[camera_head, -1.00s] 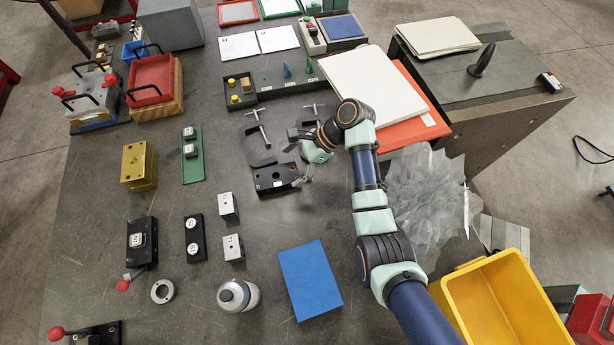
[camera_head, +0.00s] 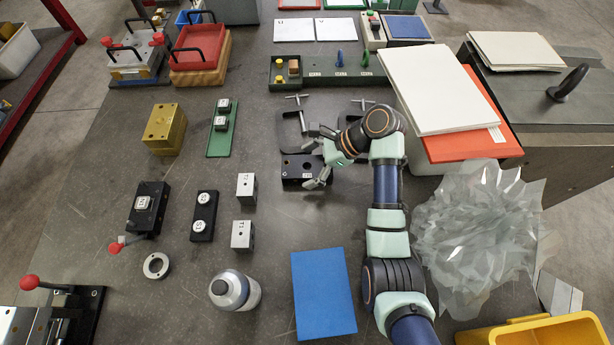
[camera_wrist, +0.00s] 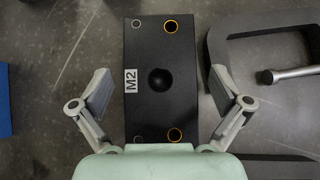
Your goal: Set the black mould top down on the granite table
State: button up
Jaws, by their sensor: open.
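The black mould top (camera_head: 304,171) lies flat on the dark granite table (camera_head: 262,135), a little right of the middle in the head view. In the wrist view the black mould top (camera_wrist: 161,75) shows a white M2 label, a round dark centre hole and two orange-ringed holes. My gripper (camera_head: 320,165) is at the block in the head view. In the wrist view my gripper (camera_wrist: 160,80) is open, with one finger on each side of the block and a visible gap to both sides. It holds nothing.
Grey clamps (camera_head: 292,128) lie just behind the block, and one clamp (camera_wrist: 222,50) is close to the right finger. A blue plate (camera_head: 323,294) lies in front, with a bottle (camera_head: 234,290) to its left. Crumpled clear film (camera_head: 475,235) lies right of my arm.

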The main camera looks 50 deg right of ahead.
aim_at(306, 170)
jog(key=shift+w+a, duration=0.1)
jog(key=c, duration=1.9)
jog(key=shift+o, duration=0.2)
notch_tip(306, 170, up, 20)
jog(key=p, duration=1.3)
jog(key=shift+p, duration=0.35)
jog(key=s+a+n+p, duration=0.1)
jog(key=a+p, duration=0.9)
jog(key=a, duration=0.4)
jog(key=s+a+r+n+g+p, duration=0.1)
jog(key=s+a+p, duration=0.1)
jog(key=a+p, duration=0.8)
jog(key=a, duration=0.4)
jog(key=shift+s+a+y, duration=0.25)
jog(key=shift+y, duration=0.15)
jog(key=shift+d, duration=0.1)
